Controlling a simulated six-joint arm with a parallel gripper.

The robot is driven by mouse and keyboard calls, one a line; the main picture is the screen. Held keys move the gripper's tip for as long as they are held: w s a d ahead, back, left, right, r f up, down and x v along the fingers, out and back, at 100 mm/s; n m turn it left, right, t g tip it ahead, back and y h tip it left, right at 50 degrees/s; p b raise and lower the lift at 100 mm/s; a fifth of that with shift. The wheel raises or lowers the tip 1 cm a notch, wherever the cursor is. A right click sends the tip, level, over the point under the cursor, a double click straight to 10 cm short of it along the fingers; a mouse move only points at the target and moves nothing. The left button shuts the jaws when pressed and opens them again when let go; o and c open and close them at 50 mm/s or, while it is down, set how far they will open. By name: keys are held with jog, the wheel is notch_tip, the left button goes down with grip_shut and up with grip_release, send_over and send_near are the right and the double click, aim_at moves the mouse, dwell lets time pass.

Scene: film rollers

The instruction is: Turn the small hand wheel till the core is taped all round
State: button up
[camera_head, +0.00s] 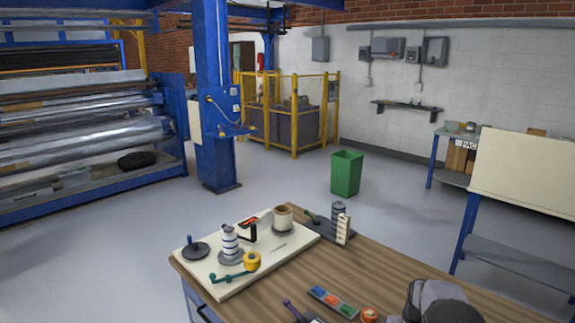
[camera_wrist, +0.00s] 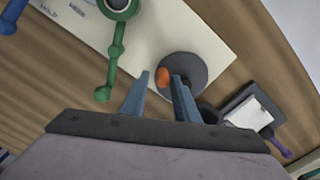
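In the wrist view my gripper (camera_wrist: 162,76) points down with its two blue-grey fingers apart. A small orange knob (camera_wrist: 164,77) shows between the fingertips, with a narrow gap; I cannot tell whether they touch it. It stands on a round grey wheel (camera_wrist: 193,64), partly hidden by the right finger. A green jointed arm (camera_wrist: 116,50) lies to the left. In the head view a white core with dark bands (camera_head: 230,240) stands on a pale board (camera_head: 215,291), beside a yellow tape roll (camera_head: 252,262). A dark disc with a knob (camera_head: 195,249) is at the board's left.
A purple-handled tool (camera_wrist: 276,141) lies right of my gripper. A green bin (camera_head: 346,173) stands behind the bench.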

jog(key=shift+w+a+r, duration=0.2)
jog(key=shift+w+r, duration=0.05)
jog(key=shift+r, duration=0.5)
jog(key=o, duration=0.6)
jog(key=shift+r+p, duration=0.3)
jog(key=shift+p, duration=0.05)
jog(key=shift+o, duration=1.3)
jog(key=shift+a+r, duration=0.1)
jog(key=shift+r, duration=0.2)
jog(key=shift+s+d+r+p, duration=0.1)
jog(key=shift+d+r+p, duration=0.1)
jog(key=shift+r+p, duration=0.55)
jog(key=shift+s+r, duration=0.1)
jog(key=shift+r, duration=0.15)
